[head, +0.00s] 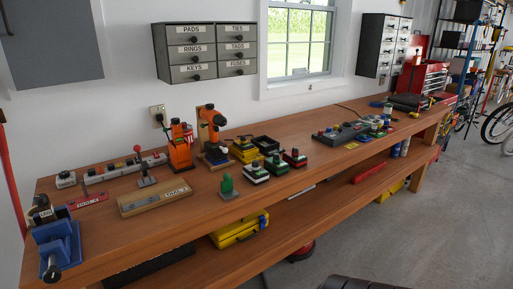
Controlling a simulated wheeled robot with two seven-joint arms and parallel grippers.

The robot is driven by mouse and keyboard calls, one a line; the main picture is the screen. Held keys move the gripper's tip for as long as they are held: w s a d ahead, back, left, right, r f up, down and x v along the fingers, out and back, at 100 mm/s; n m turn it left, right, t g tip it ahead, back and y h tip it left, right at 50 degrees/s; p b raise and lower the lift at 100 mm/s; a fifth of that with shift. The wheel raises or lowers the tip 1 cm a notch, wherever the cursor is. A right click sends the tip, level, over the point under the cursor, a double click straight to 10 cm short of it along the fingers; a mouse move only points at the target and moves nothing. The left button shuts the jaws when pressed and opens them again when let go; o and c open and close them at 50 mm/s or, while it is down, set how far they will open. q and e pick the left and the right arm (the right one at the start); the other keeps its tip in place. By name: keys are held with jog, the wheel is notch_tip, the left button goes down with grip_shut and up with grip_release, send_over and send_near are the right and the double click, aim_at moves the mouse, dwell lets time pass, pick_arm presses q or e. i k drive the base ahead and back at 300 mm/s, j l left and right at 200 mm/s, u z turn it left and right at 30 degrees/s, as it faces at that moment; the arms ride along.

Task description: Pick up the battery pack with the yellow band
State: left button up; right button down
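Several small dark battery packs stand in a group near the middle of the long wooden workbench (330,160). The one with the yellow band (244,155) is at the back left of the group, just right of an orange drill. In front of it are a pack with a white band (255,174), a pack with a green band (276,168) and a pack with a red band (295,160). The yellow-banded pack looks upright and partly overlapped by the drill side and nearer packs. Neither of my grippers is in view.
A green upright piece (227,186) stands in front. A blue vise (57,246) is at the left end. Bare benchtop lies right of the packs.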

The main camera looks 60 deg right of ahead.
aim_at(243, 145)
jog(key=z, duration=0.45)
jog(key=k+j+z, duration=0.1)
jog(key=z, duration=0.8)
jog(key=k+z, duration=0.1)
jog(key=z, duration=0.35)
